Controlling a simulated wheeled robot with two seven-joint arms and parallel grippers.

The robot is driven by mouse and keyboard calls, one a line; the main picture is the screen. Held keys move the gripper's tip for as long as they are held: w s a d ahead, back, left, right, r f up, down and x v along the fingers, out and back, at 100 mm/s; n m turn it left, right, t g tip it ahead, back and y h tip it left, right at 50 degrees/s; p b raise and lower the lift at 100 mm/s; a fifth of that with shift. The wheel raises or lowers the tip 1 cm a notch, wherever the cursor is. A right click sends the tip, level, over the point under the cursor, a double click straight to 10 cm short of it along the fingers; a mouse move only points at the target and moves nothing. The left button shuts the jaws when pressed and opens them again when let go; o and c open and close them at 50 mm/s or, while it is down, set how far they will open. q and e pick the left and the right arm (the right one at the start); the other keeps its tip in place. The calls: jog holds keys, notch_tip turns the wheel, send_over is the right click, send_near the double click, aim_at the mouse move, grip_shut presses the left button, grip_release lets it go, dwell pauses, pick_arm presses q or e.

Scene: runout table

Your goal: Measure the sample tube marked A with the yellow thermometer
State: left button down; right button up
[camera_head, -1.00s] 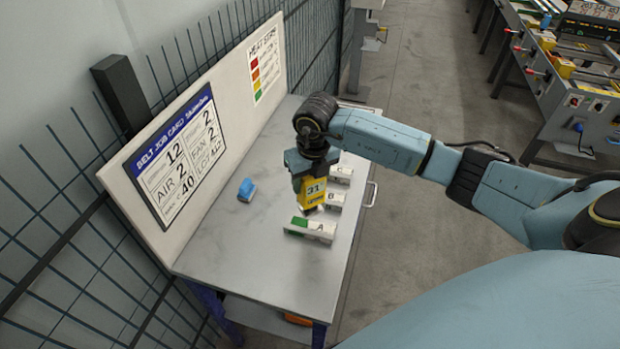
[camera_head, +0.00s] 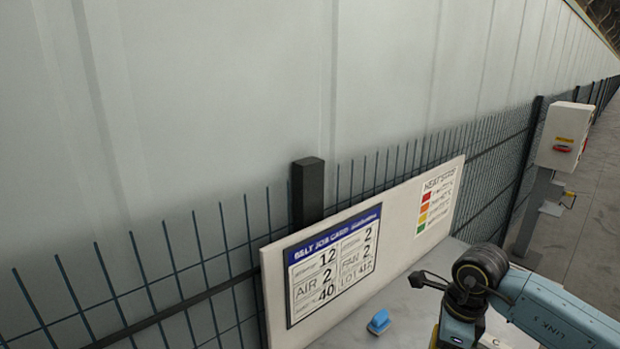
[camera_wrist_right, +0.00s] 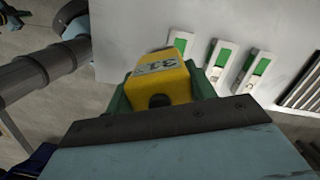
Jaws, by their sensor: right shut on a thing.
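My right gripper (camera_wrist_right: 163,88) is shut on the yellow thermometer (camera_wrist_right: 158,74), whose display reads 31, upside down in the right wrist view. Beyond it on the pale table are three white-and-green sample holders: one near the thermometer (camera_wrist_right: 181,43), a middle one (camera_wrist_right: 219,60) and one further right (camera_wrist_right: 251,75). Their letters are not readable there, so I cannot tell which is A. In the head view, my right wrist is at the lower right, and the thermometer is out of frame. A white holder marked C (camera_head: 497,342) shows at the bottom edge. My left gripper is not in view.
The table (camera_head: 408,305) has an upright board along its back with a job card (camera_head: 332,265) and a heat strip chart (camera_head: 437,203). A small blue object (camera_head: 379,321) lies on it. A wire fence and a wall stand behind; a switch box (camera_head: 563,137) stands on a post.

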jog(key=n, duration=0.2)
jog(key=a+n+b, duration=0.1)
jog(key=n, duration=0.1)
jog(key=n+b, duration=0.1)
jog(key=n, duration=0.1)
jog(key=shift+s+a+f+g, duration=0.2)
jog(key=shift+s+a+g, duration=0.15)
jog(key=shift+s+g, duration=0.05)
jog(key=s+n+b, duration=0.1)
jog(key=n+b, duration=0.1)
jog(key=n, duration=0.3)
jog(key=s+a+n+b, duration=0.1)
jog(key=n+b, duration=0.1)
jog(key=n, duration=0.4)
jog(key=s+a+n+g+h+b, duration=0.1)
jog(key=n+b, duration=0.1)
jog(key=n, duration=0.4)
jog(key=shift+s+a+f, duration=0.2)
jog(key=shift+s+f, duration=0.1)
jog(key=shift+s, duration=0.05)
